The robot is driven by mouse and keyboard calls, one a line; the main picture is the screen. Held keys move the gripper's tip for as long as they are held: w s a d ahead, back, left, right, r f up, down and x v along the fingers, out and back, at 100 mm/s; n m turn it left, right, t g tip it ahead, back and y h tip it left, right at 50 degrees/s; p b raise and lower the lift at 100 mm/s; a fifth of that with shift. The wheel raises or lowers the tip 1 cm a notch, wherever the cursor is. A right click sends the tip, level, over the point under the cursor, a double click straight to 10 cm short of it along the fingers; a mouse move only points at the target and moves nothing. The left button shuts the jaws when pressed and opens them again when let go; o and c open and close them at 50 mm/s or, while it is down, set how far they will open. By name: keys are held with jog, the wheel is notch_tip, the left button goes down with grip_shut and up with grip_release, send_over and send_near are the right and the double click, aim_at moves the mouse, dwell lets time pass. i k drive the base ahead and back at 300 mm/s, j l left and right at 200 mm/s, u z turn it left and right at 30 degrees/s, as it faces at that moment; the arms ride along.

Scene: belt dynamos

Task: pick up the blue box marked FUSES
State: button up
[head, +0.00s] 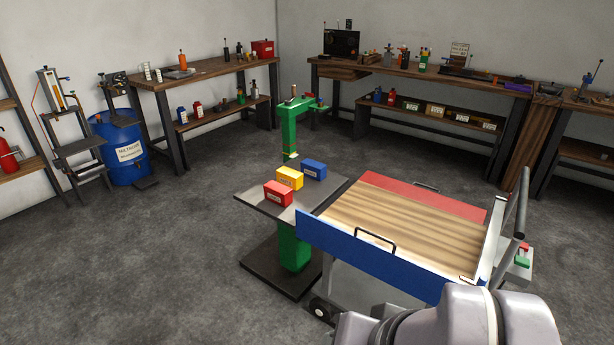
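A blue box (313,170) sits on the dark square top (256,186) of a green pedestal stand, in the middle of the head view. It has a pale label on its front, too small to read. A yellow box (289,179) stands just left of it and nearer, and a red box (278,193) is nearer still; the three form a diagonal row. Part of my grey arm shows at the bottom right, well apart from the boxes. My gripper is not in view.
A cart with a wooden top (400,222) and blue side panel (380,262) stands right beside the stand, between it and my arm. A green column (289,130) rises behind the boxes. Workbenches (420,72) line the walls; a blue drum (122,150) stands left. Floor left is clear.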

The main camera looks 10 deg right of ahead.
aim_at(316, 170)
jog(key=i+j+u, duration=0.45)
jog(key=i, duration=0.25)
jog(key=i+u, duration=0.45)
jog(key=i, duration=0.3)
jog(key=i+l+u, duration=0.25)
jog(key=i+u, duration=0.2)
jog(key=i, duration=0.3)
jog(key=i+l+z, duration=0.15)
jog(key=i+z, duration=0.8)
jog(key=i+j+z, duration=0.15)
jog(key=i+z, duration=0.3)
jog(key=i+j+z, duration=0.3)
jog(key=z, duration=0.15)
jog(key=i+j+z, duration=0.45)
jog(key=i+z, duration=0.25)
jog(key=z, duration=0.2)
jog(key=i+j+z, duration=0.1)
jog(key=i+z, duration=0.3)
jog(key=i+j+z, duration=0.15)
jog(key=z, duration=0.3)
